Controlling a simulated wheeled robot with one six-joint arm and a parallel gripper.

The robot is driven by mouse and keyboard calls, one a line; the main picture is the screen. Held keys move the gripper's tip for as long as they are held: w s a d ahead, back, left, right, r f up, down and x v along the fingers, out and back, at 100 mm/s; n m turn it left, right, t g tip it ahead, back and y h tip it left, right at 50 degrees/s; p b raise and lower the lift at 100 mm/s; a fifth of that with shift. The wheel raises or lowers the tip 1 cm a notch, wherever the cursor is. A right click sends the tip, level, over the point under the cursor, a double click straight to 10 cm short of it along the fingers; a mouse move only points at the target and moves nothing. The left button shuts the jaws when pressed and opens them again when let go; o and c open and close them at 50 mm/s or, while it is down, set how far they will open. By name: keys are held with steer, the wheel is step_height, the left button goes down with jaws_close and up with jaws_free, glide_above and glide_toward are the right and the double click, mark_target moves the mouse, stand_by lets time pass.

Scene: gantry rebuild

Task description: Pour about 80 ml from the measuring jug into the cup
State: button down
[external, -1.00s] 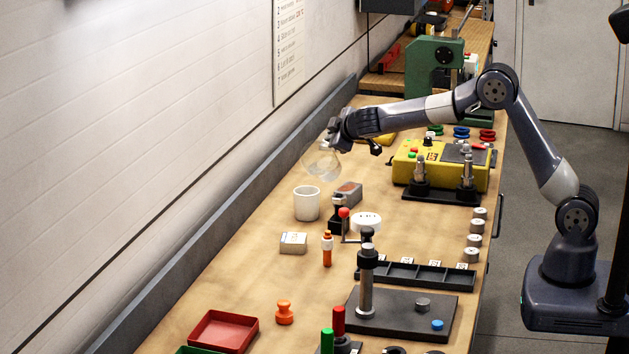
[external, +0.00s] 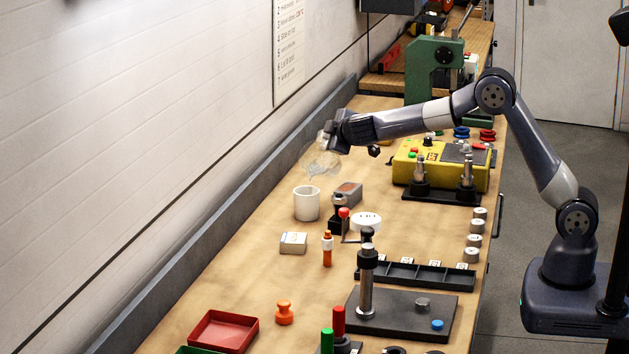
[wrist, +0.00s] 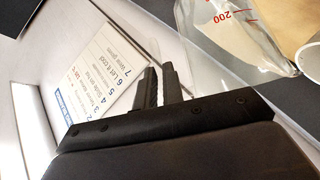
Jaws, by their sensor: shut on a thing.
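The clear measuring jug (external: 323,164) is held by my gripper (external: 333,137) above the bench, tilted, with its lower edge above and slightly behind the white cup. In the wrist view my gripper (wrist: 165,85) is shut on a clear part of the jug, and the jug wall (wrist: 235,25) shows a red 200 mark. The white cup (external: 306,204) stands upright on the bench; its rim (wrist: 312,58) shows at the right edge of the wrist view. Jug and cup look apart in the external view. I cannot tell the liquid level in either.
A yellow control box (external: 440,170) lies to the right. The wall ledge (external: 255,175) runs along the left.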

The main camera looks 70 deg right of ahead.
steer(key=shift+w+a+r+n+h+p, duration=0.15)
steer(key=shift+a+r+n+h+p, duration=0.15)
steer(key=shift+a+r+n+h, duration=0.45)
stand_by(1.9)
steer(key=d+f+m+y, duration=0.1)
steer(key=d+f+m+y+b, duration=0.1)
steer(key=shift+s+d+f, duration=0.1)
steer(key=shift+s+d, duration=0.2)
steer(key=shift+d, duration=0.1)
steer(key=shift+d+g+y+p, duration=0.25)
steer(key=shift+g+y+p, duration=0.05)
steer(key=shift+y+p, duration=0.05)
steer(key=shift+a+f, duration=0.1)
steer(key=shift+f, duration=0.05)
steer(key=shift+d+m+y+p, duration=0.25)
steer(key=shift+m+y+p, duration=0.1)
steer(key=shift+p, duration=0.1)
steer(key=shift+s+d+y+p, duration=0.1)
steer(key=shift+d+y+p, duration=0.2)
steer(key=shift+p, duration=0.35)
steer(key=shift+d+m, duration=0.25)
steer(key=shift+m, duration=0.05)
steer(key=shift+y+p, duration=0.25)
steer(key=shift+p, duration=0.25)
